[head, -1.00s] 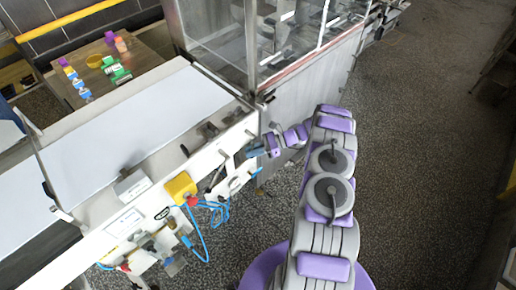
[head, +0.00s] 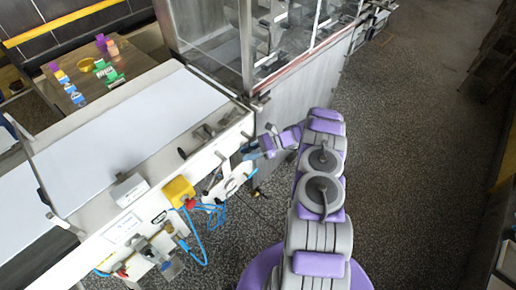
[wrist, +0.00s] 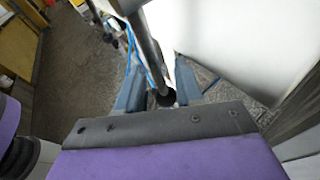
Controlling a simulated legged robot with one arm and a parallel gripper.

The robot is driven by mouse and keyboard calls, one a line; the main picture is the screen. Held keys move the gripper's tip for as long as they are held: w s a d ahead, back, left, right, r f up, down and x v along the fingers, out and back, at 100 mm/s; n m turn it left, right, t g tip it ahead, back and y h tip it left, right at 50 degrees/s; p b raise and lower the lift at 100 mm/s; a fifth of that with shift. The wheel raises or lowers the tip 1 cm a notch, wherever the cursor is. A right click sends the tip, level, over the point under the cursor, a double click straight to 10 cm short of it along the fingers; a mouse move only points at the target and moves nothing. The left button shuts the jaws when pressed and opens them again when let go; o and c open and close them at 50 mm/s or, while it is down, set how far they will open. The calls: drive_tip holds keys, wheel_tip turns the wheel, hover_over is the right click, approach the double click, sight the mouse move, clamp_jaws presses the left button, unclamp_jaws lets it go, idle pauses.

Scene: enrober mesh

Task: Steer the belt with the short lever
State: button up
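The short lever looks to be the metal rod (wrist: 148,45) in the wrist view. It ends in a dark round knob (wrist: 165,97) close to my gripper's palm. My gripper (wrist: 158,66) has its two blue-grey fingers apart, one on each side of the rod. I cannot see either finger clearly pressing on it. In the head view my gripper (head: 249,154) is at the right end of the belt machine's front side, by a pale plate (head: 236,178). The lever is hard to make out there. The wide pale belt (head: 120,140) lies flat on the machine.
A yellow box with a red button (head: 180,192) and blue hoses (head: 203,240) sit on the machine's front. A glass-sided cabinet (head: 270,50) stands behind. A wooden table (head: 75,90) holds several small coloured items. The speckled floor (head: 410,160) to the right is clear.

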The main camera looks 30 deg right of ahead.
drive_tip(key=v, duration=1.7)
drive_tip(key=shift+f, duration=0.25)
drive_tip(key=shift+w+d+r, duration=0.1)
drive_tip(key=shift+c, duration=0.2)
